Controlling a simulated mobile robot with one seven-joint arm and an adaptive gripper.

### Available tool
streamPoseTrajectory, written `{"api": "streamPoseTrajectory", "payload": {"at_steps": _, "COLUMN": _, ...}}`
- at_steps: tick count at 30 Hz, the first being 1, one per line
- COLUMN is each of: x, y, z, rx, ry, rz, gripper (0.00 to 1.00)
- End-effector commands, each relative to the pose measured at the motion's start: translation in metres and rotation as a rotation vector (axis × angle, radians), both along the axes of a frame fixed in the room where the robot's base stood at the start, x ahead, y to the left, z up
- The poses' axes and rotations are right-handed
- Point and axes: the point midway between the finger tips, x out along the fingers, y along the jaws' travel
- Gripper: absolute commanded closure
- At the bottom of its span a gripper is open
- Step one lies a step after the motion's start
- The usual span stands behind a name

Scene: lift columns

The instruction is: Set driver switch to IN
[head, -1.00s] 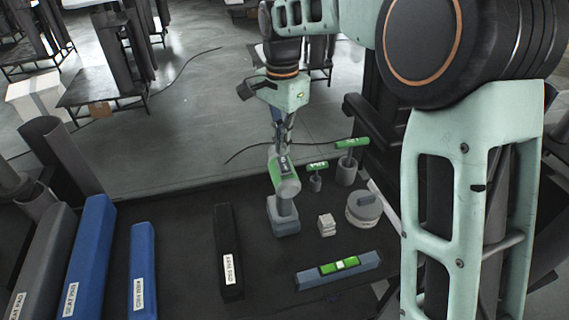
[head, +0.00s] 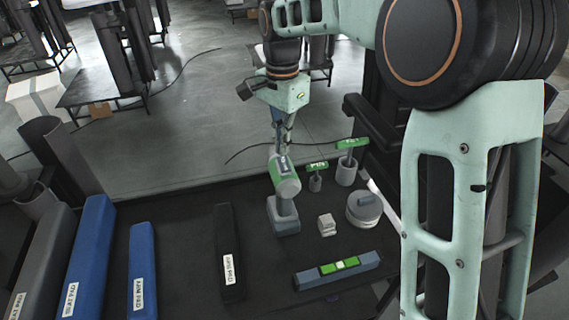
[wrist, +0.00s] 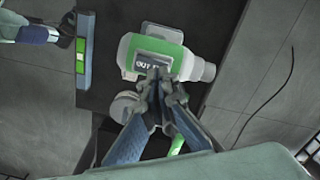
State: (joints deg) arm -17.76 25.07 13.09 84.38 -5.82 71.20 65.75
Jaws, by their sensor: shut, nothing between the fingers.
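The driver (head: 288,190) is a green and grey power tool standing upright on its grey battery base on the dark bench. It also shows from above in the wrist view (wrist: 190,62). A dark label or switch (wrist: 152,61) on its top carries light lettering that seems to read "OUT"; the rest is blurred. My gripper (head: 282,150) is over the driver's top, pointing down. In the wrist view, my gripper's fingertips (wrist: 158,76) are together and empty at the near edge of that label. I cannot tell whether they touch it.
Right of the driver are a small light block stack (head: 327,225), a round grey weight (head: 364,209), two green T-handled tools (head: 317,167) and a level (head: 339,269). Left are a black arm pad (head: 229,250) and blue pads (head: 143,270). Bench between them is clear.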

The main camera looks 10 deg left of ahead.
Motion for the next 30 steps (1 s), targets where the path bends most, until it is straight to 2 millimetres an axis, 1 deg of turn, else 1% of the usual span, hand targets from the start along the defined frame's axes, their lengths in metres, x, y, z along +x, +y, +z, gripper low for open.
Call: {"api": "streamPoseTrajectory", "payload": {"at_steps": 30, "x": 0.000, "y": 0.000, "z": -0.016, "rx": 0.000, "ry": 0.000, "rz": 0.000, "gripper": 1.00}}
